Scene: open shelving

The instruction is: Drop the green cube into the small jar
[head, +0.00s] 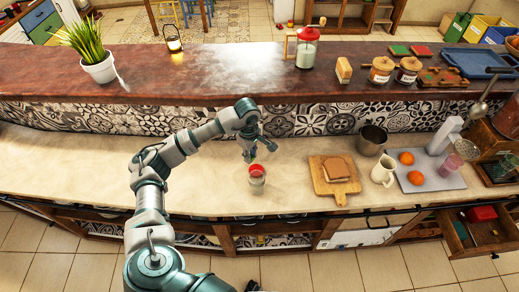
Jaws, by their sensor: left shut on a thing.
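The small jar (257,180) is clear glass with a red rim or top and stands on the pale lower counter near the middle of the head view. My left gripper (250,154) reaches down just above the jar and slightly to its left, with its fingers shut on the green cube. The cube is very small here and mostly hidden by the fingers. I cannot tell whether the fingers touch the jar. My right gripper is out of view.
To the right are a cutting board (321,184) with bread, a metal pot (372,140), a cream pitcher (383,171) and a grey board (446,183) with oranges. A drawer (459,239) stands open at the lower right. The counter left of my arm is clear.

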